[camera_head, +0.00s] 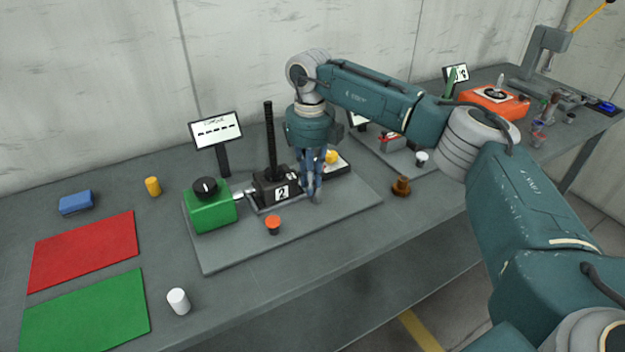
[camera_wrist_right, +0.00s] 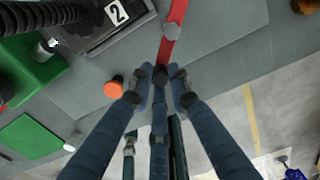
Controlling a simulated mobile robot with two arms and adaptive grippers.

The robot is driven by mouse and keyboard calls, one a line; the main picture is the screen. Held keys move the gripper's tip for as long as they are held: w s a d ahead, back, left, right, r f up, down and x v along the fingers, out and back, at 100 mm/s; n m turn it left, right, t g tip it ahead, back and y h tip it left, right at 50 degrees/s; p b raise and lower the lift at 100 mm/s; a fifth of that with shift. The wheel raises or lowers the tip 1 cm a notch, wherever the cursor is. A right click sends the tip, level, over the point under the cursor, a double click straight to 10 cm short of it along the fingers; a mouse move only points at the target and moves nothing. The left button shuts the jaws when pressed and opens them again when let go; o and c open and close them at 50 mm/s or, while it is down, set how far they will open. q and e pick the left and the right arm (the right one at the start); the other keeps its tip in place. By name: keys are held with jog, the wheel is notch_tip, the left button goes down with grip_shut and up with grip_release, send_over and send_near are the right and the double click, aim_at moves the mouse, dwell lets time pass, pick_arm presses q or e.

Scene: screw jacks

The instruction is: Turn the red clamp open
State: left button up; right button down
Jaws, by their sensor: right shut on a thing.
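The red clamp (camera_wrist_right: 176,22) shows in the right wrist view as a flat red bar with a grey bolt head on it. It runs down from the top edge beside the black jack base (camera_wrist_right: 120,22) marked 2. My right gripper (camera_wrist_right: 160,78) is shut on its lower end, and the fingers hide that end. In the head view my right gripper (camera_head: 314,196) points down at the right side of the jack (camera_head: 281,193), whose threaded black column stands upright. The clamp is mostly hidden there behind the fingers. My left gripper is not in view.
A green box (camera_head: 210,214) with a black knob stands left of the jack on the grey plate (camera_head: 235,257). An orange-topped knob (camera_head: 273,222) is in front. A sign (camera_head: 215,130) stands behind. Red (camera_head: 84,249) and green (camera_head: 88,312) mats lie left; a white cylinder (camera_head: 178,301) stands nearby.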

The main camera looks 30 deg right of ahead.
dwell(0.3)
jog(key=c, duration=1.6)
grip_release()
jog(key=shift+a, duration=0.1)
notch_tip(320, 180, up, 12)
jog(key=shift+r, duration=0.1)
